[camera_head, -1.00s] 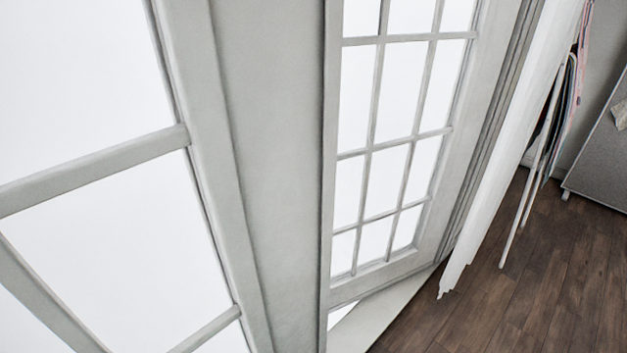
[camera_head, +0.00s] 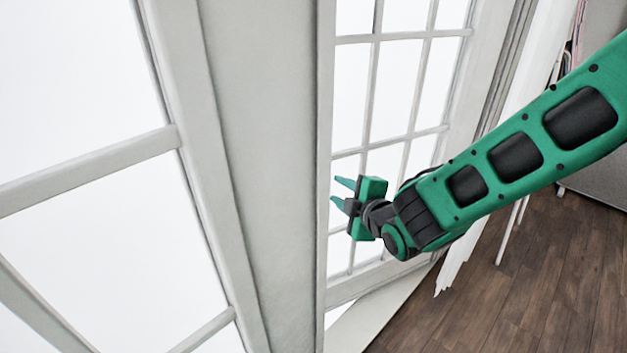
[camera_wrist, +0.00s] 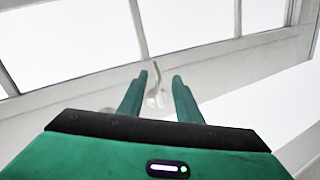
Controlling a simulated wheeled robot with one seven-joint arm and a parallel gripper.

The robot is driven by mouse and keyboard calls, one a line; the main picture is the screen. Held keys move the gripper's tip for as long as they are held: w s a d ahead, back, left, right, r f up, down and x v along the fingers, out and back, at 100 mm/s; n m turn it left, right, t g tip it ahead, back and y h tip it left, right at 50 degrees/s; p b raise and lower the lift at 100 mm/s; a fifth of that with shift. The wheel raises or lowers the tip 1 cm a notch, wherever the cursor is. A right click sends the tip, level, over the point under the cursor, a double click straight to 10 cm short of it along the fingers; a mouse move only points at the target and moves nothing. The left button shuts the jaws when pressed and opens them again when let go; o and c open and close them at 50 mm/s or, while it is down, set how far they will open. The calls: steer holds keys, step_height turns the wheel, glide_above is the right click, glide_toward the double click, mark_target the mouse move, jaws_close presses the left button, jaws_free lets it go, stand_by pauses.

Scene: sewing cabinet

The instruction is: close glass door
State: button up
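A white-framed glass door panel (camera_head: 457,130) with a grid of panes stands in the middle right of the head view. A second, nearer white-framed glass panel (camera_head: 200,150) fills the left; I cannot tell which of them moves. My gripper (camera_head: 341,192) is in front of the gridded panel, fingers pointing left. In the wrist view my gripper (camera_wrist: 160,76) is open, its two green fingers apart. A small pale metal handle-like piece (camera_wrist: 155,72) shows between and beyond the fingertips, against a white frame rail (camera_wrist: 75,92). Contact with it cannot be told.
A white curtain-like sheet (camera_head: 462,262) hangs right of the gridded panel. A grey panel or cabinet (camera_head: 602,185) stands at the far right, partly behind my arm. The dark wood floor (camera_head: 545,285) is clear at the lower right.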

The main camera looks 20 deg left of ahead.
mark_target(311, 180)
steer(key=shift+n+y, duration=0.4)
steer(key=shift+n, duration=0.1)
steer(key=w+a+f, duration=0.1)
steer(key=w+a, duration=0.1)
steer(key=a, duration=0.1)
steer(key=w+a, duration=0.2)
steer(key=a, duration=0.1)
steer(key=w+a+f, duration=0.1)
steer(key=w+a, duration=0.1)
steer(key=a, duration=0.2)
steer(key=shift+f, duration=0.35)
